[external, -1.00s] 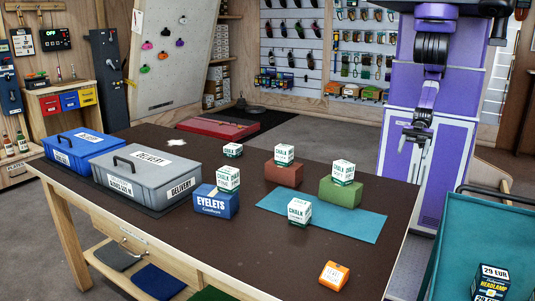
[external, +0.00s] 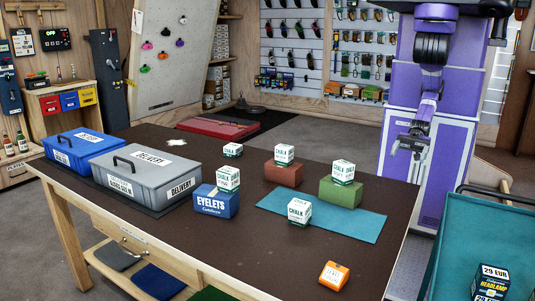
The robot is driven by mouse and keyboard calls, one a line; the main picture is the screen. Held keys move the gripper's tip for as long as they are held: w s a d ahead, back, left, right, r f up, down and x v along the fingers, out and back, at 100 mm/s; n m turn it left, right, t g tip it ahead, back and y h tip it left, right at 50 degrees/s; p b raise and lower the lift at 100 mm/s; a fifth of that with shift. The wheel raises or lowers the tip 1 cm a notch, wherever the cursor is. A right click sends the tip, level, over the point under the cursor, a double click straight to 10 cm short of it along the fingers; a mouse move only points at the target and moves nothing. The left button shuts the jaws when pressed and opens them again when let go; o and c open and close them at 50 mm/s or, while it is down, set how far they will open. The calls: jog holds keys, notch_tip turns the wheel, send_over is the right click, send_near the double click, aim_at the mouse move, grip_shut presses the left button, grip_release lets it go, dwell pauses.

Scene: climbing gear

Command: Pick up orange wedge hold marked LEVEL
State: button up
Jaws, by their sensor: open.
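The orange wedge hold (external: 334,276) lies on the dark table top near its front right edge. It has a pale label whose print is too small to read for sure. My gripper (external: 405,152) hangs over the far right side of the table, beyond the green block, well away from the orange hold. It is open with nothing seen between its fingers.
Chalk boxes stand on the blue EYELETS box (external: 214,202), the red-brown block (external: 284,174), the green block (external: 341,192) and the teal mat (external: 365,226). Grey (external: 144,177) and blue (external: 76,148) cases fill the left. A teal cart (external: 490,225) stands right. Table around the hold is clear.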

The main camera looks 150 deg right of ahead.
jog(key=w+d+f+t, duration=0.1)
jog(key=w+f, duration=0.1)
jog(key=w, duration=0.8)
jog(key=w+d+f, duration=0.1)
jog(key=w+f, duration=0.1)
jog(key=w, duration=0.7)
jog(key=m+g+h, duration=0.1)
jog(key=g, duration=0.2)
send_over(337, 267)
jog(key=s, duration=0.6)
notch_tip(337, 267, down, 2)
jog(key=shift+g, duration=0.9)
jog(key=f, duration=0.6)
jog(key=shift+a, duration=0.3)
jog(key=shift+x, duration=1.05)
jog(key=shift+w+f, duration=0.15)
jog(key=shift+w, duration=0.45)
jog(key=shift+x, duration=2.1)
